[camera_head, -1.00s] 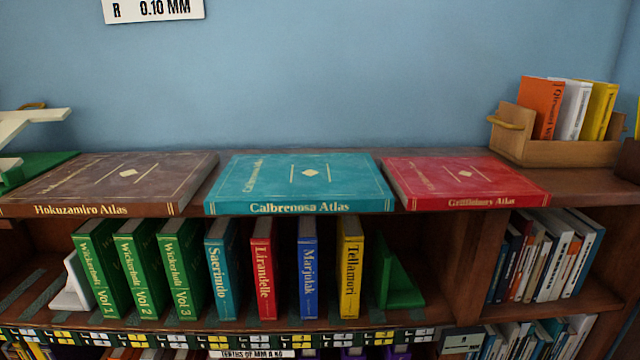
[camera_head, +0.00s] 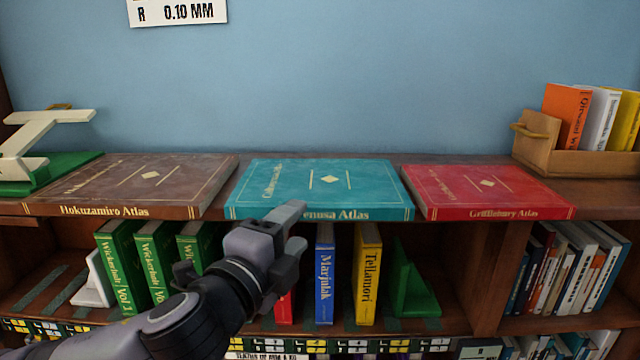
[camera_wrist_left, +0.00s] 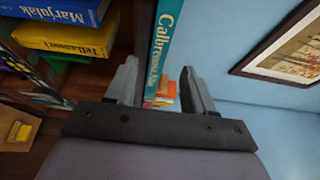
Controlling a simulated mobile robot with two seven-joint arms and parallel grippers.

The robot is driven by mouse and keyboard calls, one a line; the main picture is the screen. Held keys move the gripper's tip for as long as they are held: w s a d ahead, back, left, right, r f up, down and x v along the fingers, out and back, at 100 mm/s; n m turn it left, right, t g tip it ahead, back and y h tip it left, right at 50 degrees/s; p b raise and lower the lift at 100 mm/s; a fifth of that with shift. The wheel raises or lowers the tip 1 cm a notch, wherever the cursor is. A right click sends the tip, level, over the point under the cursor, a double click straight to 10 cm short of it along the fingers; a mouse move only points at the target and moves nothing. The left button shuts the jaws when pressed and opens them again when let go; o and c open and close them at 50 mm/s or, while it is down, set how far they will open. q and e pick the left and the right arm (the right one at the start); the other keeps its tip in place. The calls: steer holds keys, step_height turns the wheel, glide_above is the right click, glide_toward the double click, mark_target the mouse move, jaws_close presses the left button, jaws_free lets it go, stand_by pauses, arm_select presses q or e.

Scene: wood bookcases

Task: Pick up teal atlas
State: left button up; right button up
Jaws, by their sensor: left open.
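The teal atlas (camera_head: 318,184) lies flat on the top shelf, between a brown atlas and a red atlas. Its spine faces me and slightly overhangs the shelf front. My left gripper (camera_head: 297,228) is in front of it, at its lower left edge, and hides part of the spine lettering. In the left wrist view the left gripper (camera_wrist_left: 160,84) is open, with the teal atlas spine (camera_wrist_left: 166,42) showing ahead of and between the fingers. I cannot tell whether the fingers touch it. My right gripper is not in view.
The brown atlas (camera_head: 135,184) lies close on the left and the red atlas (camera_head: 487,190) close on the right. Upright books, such as the blue one (camera_head: 324,275) and yellow one (camera_head: 367,275), stand below. A wooden book box (camera_head: 560,155) sits at the right.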

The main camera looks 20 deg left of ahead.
mark_target(309, 212)
arm_select(q)
steer(key=shift+w+d+f+p, duration=0.1)
steer(key=shift+w+d+p, duration=0.1)
steer(key=shift+w, duration=0.9)
steer(key=shift+w+d+r+p, duration=0.1)
steer(key=shift+w+p, duration=0.15)
steer(key=shift+w, duration=0.8)
steer(key=shift+w+d+f+p, duration=0.1)
steer(key=shift+w+d+p, duration=0.1)
steer(key=shift+w, duration=0.9)
steer(key=shift+a, duration=0.1)
jaws_close()
steer(key=shift+r, duration=0.2)
